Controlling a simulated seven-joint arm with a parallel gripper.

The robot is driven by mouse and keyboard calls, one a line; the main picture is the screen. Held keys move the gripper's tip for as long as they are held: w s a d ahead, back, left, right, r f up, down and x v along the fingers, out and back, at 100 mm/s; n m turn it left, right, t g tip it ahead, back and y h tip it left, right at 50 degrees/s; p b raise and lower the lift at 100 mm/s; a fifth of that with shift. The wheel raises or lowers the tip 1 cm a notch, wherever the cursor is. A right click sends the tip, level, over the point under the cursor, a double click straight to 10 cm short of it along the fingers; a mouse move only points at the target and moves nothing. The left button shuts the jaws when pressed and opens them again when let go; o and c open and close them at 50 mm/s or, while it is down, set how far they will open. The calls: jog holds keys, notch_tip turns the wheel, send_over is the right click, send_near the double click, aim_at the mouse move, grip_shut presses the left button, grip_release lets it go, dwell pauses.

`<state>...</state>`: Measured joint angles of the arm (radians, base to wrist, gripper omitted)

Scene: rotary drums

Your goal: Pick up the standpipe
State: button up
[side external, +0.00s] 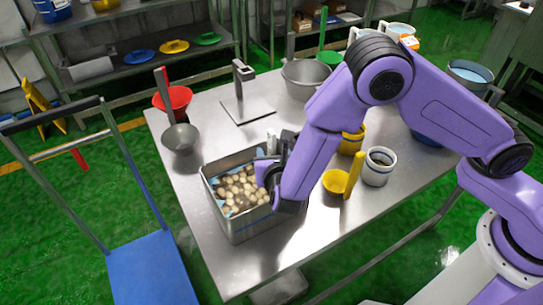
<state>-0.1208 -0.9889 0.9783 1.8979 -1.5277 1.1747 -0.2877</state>
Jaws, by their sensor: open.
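A grey upright post with a short bent top (241,76) rises from a flat square plate on the metal table; it is the thing here that looks most like a standpipe, though I cannot be sure. My gripper (266,172) is at the right side of a rectangular metal bin (248,227), low over its rim. The bin holds many pale round lumps and some blue lining. My gripper is open; its fingertips are partly hidden by my arm, and I cannot tell whether they touch anything. A small whitish upright piece (271,142) shows just behind my gripper.
A large grey bowl (306,79) is at the back. A yellow scoop (338,183) and white pot (378,170) are right of my gripper. The table's front left is clear.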

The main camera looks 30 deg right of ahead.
jog(key=shift+w+d+f, duration=0.2)
jog(key=shift+w, duration=0.25)
grip_shut()
jog(key=shift+r, duration=0.15)
notch_tip(320, 180, up, 10)
dwell(0.6)
